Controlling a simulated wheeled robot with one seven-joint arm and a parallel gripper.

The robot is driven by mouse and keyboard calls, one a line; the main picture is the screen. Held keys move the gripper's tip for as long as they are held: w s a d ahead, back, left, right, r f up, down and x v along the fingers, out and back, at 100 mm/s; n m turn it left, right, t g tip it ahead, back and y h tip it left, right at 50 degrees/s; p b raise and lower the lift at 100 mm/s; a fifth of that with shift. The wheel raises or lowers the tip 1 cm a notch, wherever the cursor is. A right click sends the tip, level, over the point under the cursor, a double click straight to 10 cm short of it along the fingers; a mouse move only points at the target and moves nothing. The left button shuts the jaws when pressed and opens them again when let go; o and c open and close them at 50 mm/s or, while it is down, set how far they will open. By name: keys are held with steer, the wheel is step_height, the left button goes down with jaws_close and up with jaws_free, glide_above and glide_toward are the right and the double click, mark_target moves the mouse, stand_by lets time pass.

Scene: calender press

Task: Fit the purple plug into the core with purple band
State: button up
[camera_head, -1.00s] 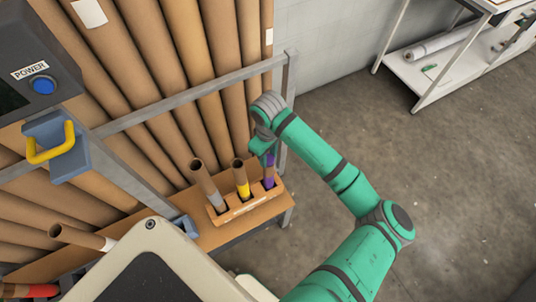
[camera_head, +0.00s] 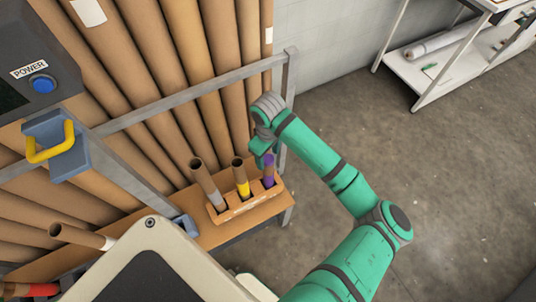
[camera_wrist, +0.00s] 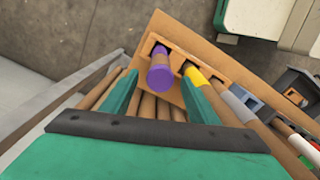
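The core with the purple band (camera_head: 268,182) stands in the right-hand slot of a wooden rack (camera_head: 246,206). A purple plug (camera_wrist: 159,78) covers the core's upper end in the wrist view, with brown core and the purple band (camera_wrist: 160,49) beyond it. The plug also shows at the core's top in the head view (camera_head: 268,160). I cannot tell how deep it sits. My gripper (camera_wrist: 162,78) is open around the plug, one finger on each side with gaps between. In the head view, my gripper (camera_head: 263,152) is at the core's top.
A yellow-banded core (camera_head: 241,178) and a grey-banded core (camera_head: 206,183) stand left of it in the rack. A metal rail (camera_head: 200,90) and large brown rolls (camera_head: 170,60) are behind. Floor at the right (camera_head: 450,180) is clear.

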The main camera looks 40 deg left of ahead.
step_height(320, 180, up, 11)
stand_by(0.7)
steer(key=shift+a+f, duration=0.1)
stand_by(0.5)
